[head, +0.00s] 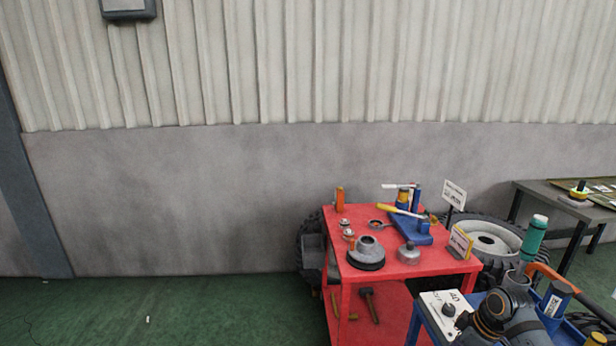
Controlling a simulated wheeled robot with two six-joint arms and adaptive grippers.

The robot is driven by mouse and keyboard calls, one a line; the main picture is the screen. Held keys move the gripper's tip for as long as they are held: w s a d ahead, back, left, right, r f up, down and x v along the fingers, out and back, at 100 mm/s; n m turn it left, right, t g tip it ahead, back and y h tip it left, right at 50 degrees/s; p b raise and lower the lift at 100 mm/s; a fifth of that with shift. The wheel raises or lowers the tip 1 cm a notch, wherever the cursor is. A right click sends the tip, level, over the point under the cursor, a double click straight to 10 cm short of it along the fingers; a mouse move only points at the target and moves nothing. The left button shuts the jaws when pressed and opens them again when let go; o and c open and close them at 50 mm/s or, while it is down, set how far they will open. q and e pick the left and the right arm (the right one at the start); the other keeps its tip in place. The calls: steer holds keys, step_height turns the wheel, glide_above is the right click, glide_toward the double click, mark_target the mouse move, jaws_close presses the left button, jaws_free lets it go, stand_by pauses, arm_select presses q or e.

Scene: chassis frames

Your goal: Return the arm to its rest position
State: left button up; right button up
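Neither of my grippers can be made out in the head view. A dark grey rounded shape with a bronze-coloured ring (490,318) shows at the lower right, in front of the blue cart. I cannot tell whether it is part of my arm or a thing on the cart. No fingertips show on it.
A red cart (340,255) holds a yellow-handled hammer (400,210), a blue block (412,232) and several metal parts. A blue cart (430,325) with a teal bottle (534,238) stands lower right. A tyre (490,238) and grey table (530,186) lie behind.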

steer(key=s+a+f+m+h, duration=0.25)
steer(key=s+a+f, duration=0.35)
steer(key=s+a, duration=0.5)
steer(key=s+a+r+m+t, duration=0.1)
steer(key=s+r+m+t, duration=0.15)
steer(key=s+m, duration=0.6)
steer(key=s+d+f+n+g, duration=0.1)
steer(key=s+f, duration=0.2)
steer(key=f, duration=1)
steer(key=s+d+f+n+g, duration=0.1)
steer(key=s+d+f+g, duration=0.1)
steer(key=f, duration=1.2)
arm_select(q)
steer(key=shift+s+a, duration=0.1)
steer(key=shift+s, duration=0.35)
arm_select(e)
steer(key=s+f, duration=1.5)
steer(key=s, duration=0.3)
steer(key=shift+s+d+f+h, duration=0.15)
steer(key=shift+s+d+h, duration=0.1)
steer(key=shift+d+h, duration=0.15)
steer(key=shift+g, duration=0.25)
